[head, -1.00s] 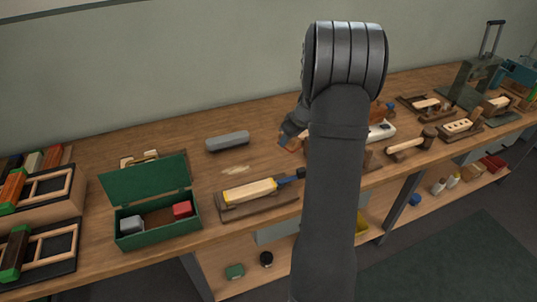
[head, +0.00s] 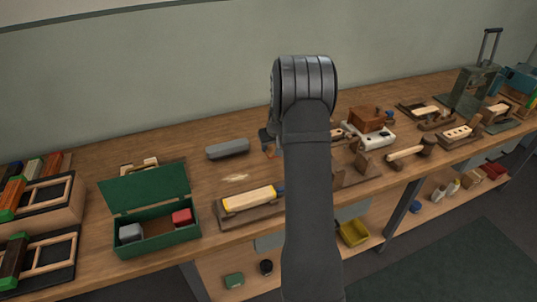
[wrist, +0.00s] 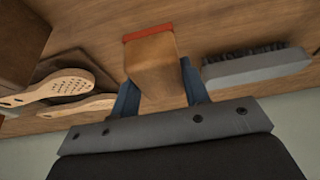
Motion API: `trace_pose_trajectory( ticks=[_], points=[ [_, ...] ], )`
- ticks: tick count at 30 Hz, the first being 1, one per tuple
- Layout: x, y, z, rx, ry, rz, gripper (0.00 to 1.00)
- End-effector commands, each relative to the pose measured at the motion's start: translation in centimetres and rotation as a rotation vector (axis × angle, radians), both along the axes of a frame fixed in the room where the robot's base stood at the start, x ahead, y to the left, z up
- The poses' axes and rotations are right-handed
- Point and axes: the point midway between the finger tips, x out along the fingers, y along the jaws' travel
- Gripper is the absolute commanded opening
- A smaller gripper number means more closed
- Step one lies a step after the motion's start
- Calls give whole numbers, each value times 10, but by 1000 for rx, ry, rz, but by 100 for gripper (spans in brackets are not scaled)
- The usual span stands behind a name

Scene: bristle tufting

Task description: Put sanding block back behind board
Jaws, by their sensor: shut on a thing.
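The sanding block (wrist: 156,66) is a wooden block with a red-orange face. My gripper (wrist: 160,95) is shut on it, with one blue finger on each side. In the head view my gripper (head: 266,140) is partly hidden by my arm, and only a bit of the block (head: 269,152) shows. They are toward the back of the bench, right of a grey brush. The board (head: 222,215) lies at the front of the bench with a yellow-ended wooden piece (head: 248,198) on it. My arm covers its right end. I cannot tell whether the block touches the bench.
The grey brush (head: 228,148) lies near the wall, also close beside the block in the wrist view (wrist: 258,66). An open green box (head: 155,240) stands left of the board. Wooden brush bodies (wrist: 60,86) lie on the block's other side. Pale shavings (head: 234,178) lie behind the board.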

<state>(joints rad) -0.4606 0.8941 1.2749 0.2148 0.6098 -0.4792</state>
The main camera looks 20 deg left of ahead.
Motion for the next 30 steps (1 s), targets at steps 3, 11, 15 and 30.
trace_pose_trajectory(
  ticks=[3,11,15,30],
  points=[
    [1,10,-6,1,0,-1,20],
    [0,11,-32,0,2,-1,20],
    [1,12,-47,0,0,-1,20],
    [1,11,-49,1,0,-1,63]
  ],
)
